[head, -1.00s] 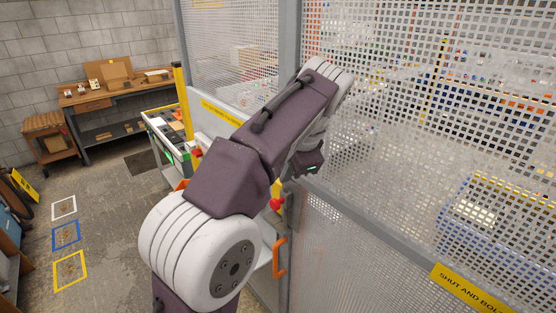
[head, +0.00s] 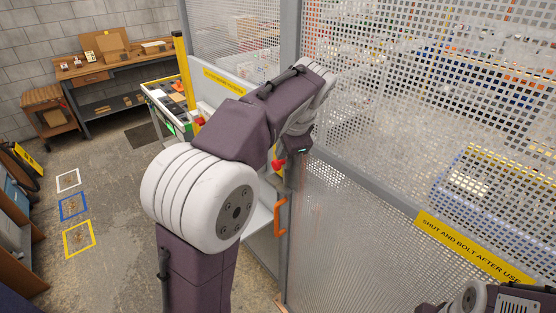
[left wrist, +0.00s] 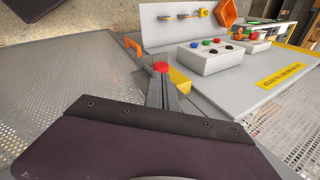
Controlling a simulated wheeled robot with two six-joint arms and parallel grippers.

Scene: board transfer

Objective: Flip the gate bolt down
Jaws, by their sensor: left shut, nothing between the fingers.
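The gate bolt's red knob (head: 279,165) shows on the gate's edge beside the grey post, above the orange handle (head: 281,216). In the left wrist view the red knob (left wrist: 161,66) is just beyond my left gripper's tips, and the orange handle (left wrist: 133,47) is behind it to the left. My left gripper (left wrist: 162,82) is shut and empty, its narrow grey fingers pointing at the knob. Whether they touch it I cannot tell. In the head view my arm hides most of the gripper, and the bolt's body is mostly hidden. My right gripper is not in view.
The perforated gate panel (head: 400,230) bears a yellow "shut and bolt after use" sign (head: 470,246). A control box with coloured buttons (left wrist: 208,55) stands on a grey shelf beyond the knob. A yellow post (head: 184,85) and workbench (head: 112,75) are at left.

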